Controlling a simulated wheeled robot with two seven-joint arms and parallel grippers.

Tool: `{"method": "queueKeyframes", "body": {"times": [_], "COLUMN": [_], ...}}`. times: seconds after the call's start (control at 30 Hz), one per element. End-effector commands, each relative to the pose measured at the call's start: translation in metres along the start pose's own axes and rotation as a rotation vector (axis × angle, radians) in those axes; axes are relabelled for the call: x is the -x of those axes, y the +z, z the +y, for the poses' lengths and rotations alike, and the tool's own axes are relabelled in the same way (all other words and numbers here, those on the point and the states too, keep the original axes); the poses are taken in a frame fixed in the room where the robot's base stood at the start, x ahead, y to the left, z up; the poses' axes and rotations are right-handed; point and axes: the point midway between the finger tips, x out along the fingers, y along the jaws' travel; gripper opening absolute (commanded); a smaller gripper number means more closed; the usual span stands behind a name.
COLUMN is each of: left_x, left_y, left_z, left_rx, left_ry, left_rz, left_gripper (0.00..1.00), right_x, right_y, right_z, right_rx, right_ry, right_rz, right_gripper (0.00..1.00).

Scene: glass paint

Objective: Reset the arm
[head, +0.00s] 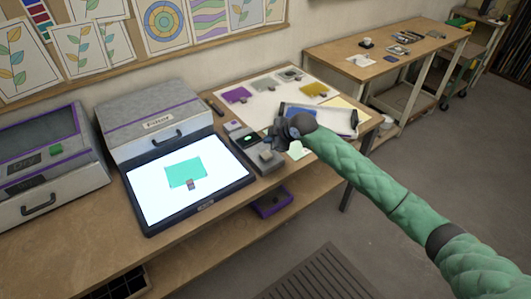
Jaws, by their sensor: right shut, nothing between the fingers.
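My right arm, in a green quilted sleeve, reaches in from the lower right of the head view. Its dark gripper (270,143) is over the bench, just right of the lit white panel (218,197). The gripper is shut and holds nothing. It is above or beside a small grey device (268,158); the gap between them cannot be judged. My left gripper is not in view.
A green glass piece (184,174) with a small tag lies on the panel. Grey cases (152,122) stand behind and left. Coloured samples lie on a white sheet (266,101), beside a clear-topped tray (340,120). Another table (410,50) stands at the back right.

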Motion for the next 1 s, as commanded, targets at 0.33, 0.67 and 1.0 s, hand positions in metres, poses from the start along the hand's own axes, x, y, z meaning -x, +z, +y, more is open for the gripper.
{"method": "queueKeyframes", "body": {"times": [0.33,0.67,1.0], "left_x": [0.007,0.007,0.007], "left_y": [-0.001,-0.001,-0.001], "left_z": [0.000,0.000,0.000], "left_rx": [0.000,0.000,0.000], "left_ry": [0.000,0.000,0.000], "left_rz": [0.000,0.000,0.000], "left_gripper": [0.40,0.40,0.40], "right_x": [0.010,0.009,0.031], "right_y": [-0.007,-0.008,-0.098], "right_z": [0.007,0.005,-0.043], "right_rx": [0.000,0.001,0.005], "right_ry": [0.000,0.000,0.106], "right_rz": [0.000,0.007,0.475], "right_gripper": [0.00,0.00,0.00]}}
